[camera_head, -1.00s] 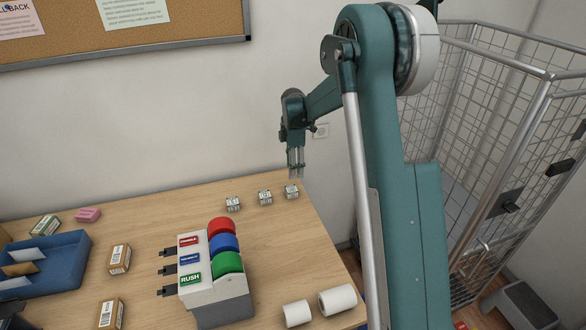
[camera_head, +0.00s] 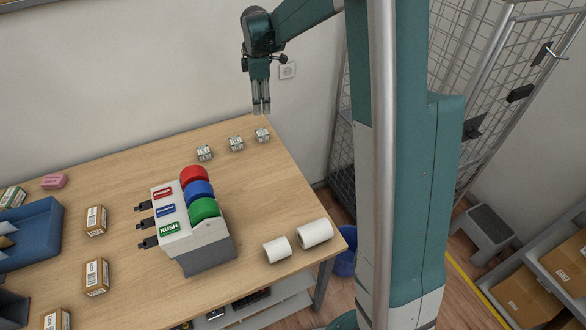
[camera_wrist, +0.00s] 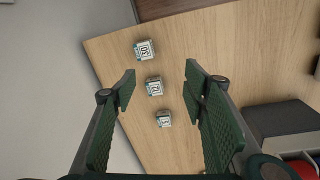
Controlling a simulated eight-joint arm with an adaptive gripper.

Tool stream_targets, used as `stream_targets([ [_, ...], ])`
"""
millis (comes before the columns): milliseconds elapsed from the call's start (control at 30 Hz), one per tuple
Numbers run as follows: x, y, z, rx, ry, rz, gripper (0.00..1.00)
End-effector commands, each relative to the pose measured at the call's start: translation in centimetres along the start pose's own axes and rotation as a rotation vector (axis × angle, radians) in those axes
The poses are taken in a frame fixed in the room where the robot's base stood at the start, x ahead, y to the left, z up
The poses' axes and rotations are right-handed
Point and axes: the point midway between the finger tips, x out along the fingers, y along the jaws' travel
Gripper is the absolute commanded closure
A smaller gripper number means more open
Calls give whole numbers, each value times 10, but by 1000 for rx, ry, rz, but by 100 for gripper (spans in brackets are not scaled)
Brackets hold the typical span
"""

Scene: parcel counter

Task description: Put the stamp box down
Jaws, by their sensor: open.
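Three small white stamp boxes stand in a row near the table's back edge: a left one (camera_head: 204,152), a middle one (camera_head: 236,143) and a right one (camera_head: 262,135). In the wrist view they show printed tops, one reading 50 (camera_wrist: 145,49); the middle box (camera_wrist: 153,86) and the lower box (camera_wrist: 164,119) also carry numbers, too small to read surely. My gripper (camera_head: 261,110) points down above the right box, apart from it. In the wrist view its two fingers (camera_wrist: 161,83) are spread and empty, with the boxes visible below, between and beyond them.
A grey dispenser (camera_head: 205,252) with red, blue and green rollers stands mid-table. Two white rolls (camera_head: 314,232) lie by the right edge. Brown cartons (camera_head: 96,220) and a blue tray (camera_head: 38,226) are at left. Clear wood surrounds the boxes. A wire cage (camera_head: 440,70) stands beyond the table.

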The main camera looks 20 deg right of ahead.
Motion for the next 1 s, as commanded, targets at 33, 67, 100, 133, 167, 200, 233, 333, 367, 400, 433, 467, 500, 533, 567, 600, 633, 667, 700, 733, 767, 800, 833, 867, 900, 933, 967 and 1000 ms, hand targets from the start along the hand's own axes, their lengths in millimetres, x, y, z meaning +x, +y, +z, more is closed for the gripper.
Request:
stream_targets([
  [33, -10, -9, 0, 23, 2, 9, 57],
  [67, -15, -13, 0, 38, 3, 15, 57],
  [100, -22, -19, 0, 60, 5, 23, 57],
  [133, -26, -24, 0, 76, 7, 30, 57],
  [167, -31, -28, 0, 91, 9, 35, 57],
  [200, -38, -34, 0, 113, 11, 43, 57],
  [233, -42, -39, 0, 128, 13, 49, 57],
  [333, -58, -54, 1, 181, 21, 69, 57],
  [367, -62, -59, 1, 198, 23, 74, 57],
  [400, -67, -66, 1, 218, 27, 82, 57],
  [433, -71, -70, 2, 235, 30, 88, 57],
  [467, -75, -76, 2, 250, 33, 94, 57],
  [500, -80, -82, 2, 271, 36, 101, 57],
  [533, -84, -88, 2, 287, 39, 106, 57],
  [567, -88, -92, 2, 302, 43, 112, 57],
  [600, -93, -99, 3, 324, 47, 120, 57],
  [633, -96, -104, 3, 339, 50, 125, 57],
  [667, -100, -110, 3, 355, 54, 130, 57],
  [700, -104, -116, 4, 376, 59, 138, 57],
  [733, -107, -122, 4, 391, 63, 143, 57],
  [767, -110, -127, 4, 408, 67, 148, 57],
  [800, -114, -134, 5, 428, 72, 155, 57],
  [833, -117, -139, 5, 444, 76, 160, 57],
  [867, -120, -144, 6, 459, 80, 165, 57],
  [900, -123, -151, 6, 480, 86, 172, 57],
  [933, -126, -157, 7, 497, 91, 177, 57],
  [967, -128, -162, 7, 511, 95, 181, 57],
  [1000, -131, -170, 8, 533, 101, 188, 57],
])
